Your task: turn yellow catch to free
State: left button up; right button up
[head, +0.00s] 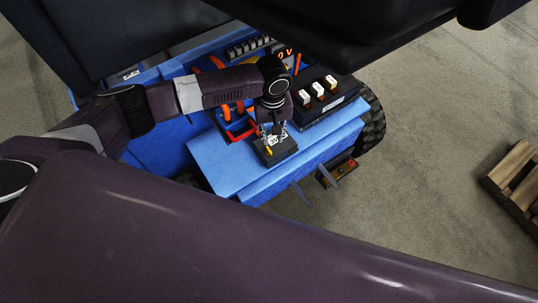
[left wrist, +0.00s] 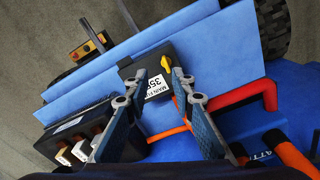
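The yellow catch (left wrist: 166,63) sits on a dark fuse box (left wrist: 128,71) with a white label reading "MAIN" and "350". In the head view the yellow catch (head: 269,151) shows small near the front of the box (head: 284,149). My left gripper (head: 271,136) points down over the box from above. In the left wrist view its two fingers (left wrist: 160,74) are apart with nothing gripped between them, and the catch shows close to the right fingertip. I cannot tell whether that finger touches it. My right gripper is not in view.
The box is on a blue panel (head: 222,165) of a wheeled vehicle. A black block with white switches (head: 318,90) stands to the right. Red (head: 240,132) and orange cable parts lie behind the gripper. A wooden pallet (head: 515,172) is on the floor at right.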

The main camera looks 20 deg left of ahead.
aim_at(269, 150)
pick_arm(q)
jog(key=n, duration=0.1)
jog(key=a+n+b, duration=0.1)
jog(key=n, duration=0.1)
jog(key=shift+f, duration=0.4)
jog(key=shift+n, duration=0.3)
notch_tip(269, 150, down, 8)
jog(key=shift+r, duration=0.15)
grip_shut()
